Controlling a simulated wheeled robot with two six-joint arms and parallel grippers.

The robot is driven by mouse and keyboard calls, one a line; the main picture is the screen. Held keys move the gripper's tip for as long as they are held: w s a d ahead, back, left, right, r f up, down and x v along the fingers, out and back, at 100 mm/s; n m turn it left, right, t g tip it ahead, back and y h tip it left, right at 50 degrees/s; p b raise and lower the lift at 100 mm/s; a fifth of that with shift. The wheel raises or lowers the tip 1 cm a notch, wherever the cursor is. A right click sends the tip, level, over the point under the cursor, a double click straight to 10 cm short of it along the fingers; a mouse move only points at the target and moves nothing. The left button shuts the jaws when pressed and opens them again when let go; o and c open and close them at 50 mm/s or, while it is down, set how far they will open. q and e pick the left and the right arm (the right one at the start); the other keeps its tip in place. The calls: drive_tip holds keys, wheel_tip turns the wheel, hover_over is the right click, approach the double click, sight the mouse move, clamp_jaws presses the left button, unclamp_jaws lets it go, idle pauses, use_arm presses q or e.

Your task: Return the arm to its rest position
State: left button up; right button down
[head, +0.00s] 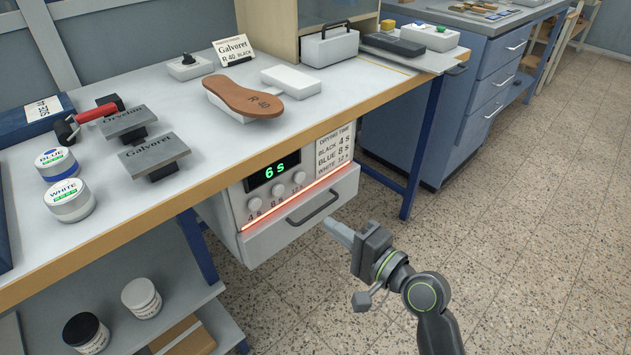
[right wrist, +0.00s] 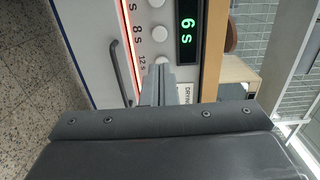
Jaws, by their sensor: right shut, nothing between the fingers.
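My right gripper (head: 342,234) is shut and empty in the head view. It hangs over the floor, in front of the drying unit (head: 237,207) under the bench. In the right wrist view the shut fingers (right wrist: 159,84) point toward the unit's front, near its buttons and handle. I cannot tell whether they touch it. The unit's display (head: 272,171) reads 6 s in green, and a red-orange strip glows above its closed drawer (head: 290,228). The display also shows in the right wrist view (right wrist: 188,23). My left gripper is in neither view.
On the bench (head: 215,105) stand a brown insole marked R 40 (head: 239,98), blue (head: 56,163) and white (head: 69,199) ink jars, two stamps (head: 153,156) and a red-handled roller (head: 96,113). A blue cabinet (head: 455,120) stands at the right. The floor at lower right is open.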

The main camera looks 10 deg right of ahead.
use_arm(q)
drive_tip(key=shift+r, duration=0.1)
